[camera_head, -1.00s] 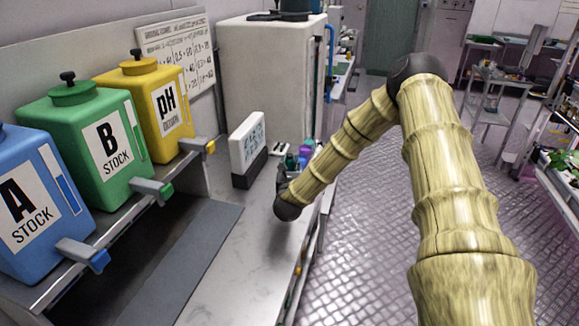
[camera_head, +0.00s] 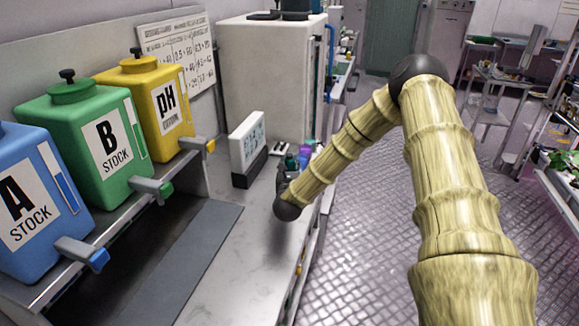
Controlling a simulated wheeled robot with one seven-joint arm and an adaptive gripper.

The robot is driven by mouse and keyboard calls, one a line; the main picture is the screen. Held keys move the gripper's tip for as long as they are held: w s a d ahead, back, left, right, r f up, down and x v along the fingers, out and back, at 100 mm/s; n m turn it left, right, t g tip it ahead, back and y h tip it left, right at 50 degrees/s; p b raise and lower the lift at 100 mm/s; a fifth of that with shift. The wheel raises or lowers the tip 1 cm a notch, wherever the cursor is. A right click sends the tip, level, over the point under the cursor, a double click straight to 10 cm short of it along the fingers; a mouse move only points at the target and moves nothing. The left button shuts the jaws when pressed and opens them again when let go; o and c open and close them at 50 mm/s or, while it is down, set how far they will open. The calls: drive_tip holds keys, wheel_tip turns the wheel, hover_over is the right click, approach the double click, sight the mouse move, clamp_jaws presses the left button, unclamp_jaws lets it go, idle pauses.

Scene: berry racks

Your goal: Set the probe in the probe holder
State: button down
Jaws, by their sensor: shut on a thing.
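The dark joint at the far end of my arm's bamboo-like links hangs over the pale bench (camera_head: 240,262), near its right edge. My gripper and its fingertips are hidden beyond this joint, so I cannot see what they hold. I cannot make out the probe or the probe holder. A white display unit (camera_head: 247,140) on a black base stands upright on the bench, left of and beyond the joint. Small bottles with green and purple caps (camera_head: 305,153) stand just beyond the joint, partly covered by my arm.
Blue (camera_head: 62,190), green (camera_head: 95,135) and yellow (camera_head: 150,100) stock tanks with taps stand on a shelf at left. A large pale cabinet (camera_head: 262,75) is behind the display. The bench front is clear. A trolley (camera_head: 492,95) stands at the back right.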

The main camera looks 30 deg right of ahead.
drive_tip(key=shift+f+b, duration=0.15)
drive_tip(key=shift+b, duration=0.15)
idle(0.4)
drive_tip(key=c, duration=1)
unclamp_jaws()
drive_tip(key=shift+c, duration=0.2)
drive_tip(key=v, duration=1.2)
